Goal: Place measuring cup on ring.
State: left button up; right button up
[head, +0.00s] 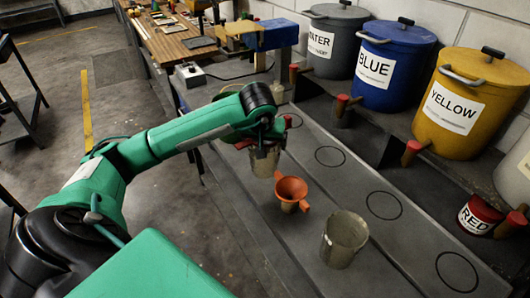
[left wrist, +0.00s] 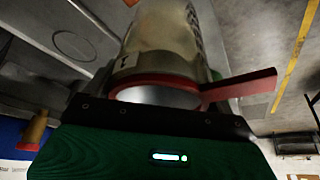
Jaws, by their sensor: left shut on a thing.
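The measuring cup (head: 265,162) has a grey, metal-looking body. My left gripper (head: 265,133) is shut on it near the top and holds it upright or nearly so over the grey bench. In the left wrist view the cup (left wrist: 165,35) fills the upper middle, with a red rim, a red handle (left wrist: 240,87) and dark markings on its side. The gripper's fingertips are mostly hidden. Black ring outlines are drawn on the bench: one right of the cup (head: 330,147), one farther right (head: 384,193), one at lower right (head: 457,254). My right gripper is out of view.
An orange funnel (head: 291,188) stands just right of the held cup, and a metal can (head: 344,238) stands nearer the front. WATER (head: 335,62), BLUE (head: 372,85) and YELLOW (head: 445,130) containers stand behind, with red-handled taps. A RED pot (head: 478,215) is at right.

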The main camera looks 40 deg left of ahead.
pick_arm(q)
jog(key=shift+f+p, duration=0.5)
jog(key=shift+f, duration=2.15)
jog(key=shift+f, duration=0.15)
jog(key=o, duration=1)
jog(key=shift+o, duration=0.2)
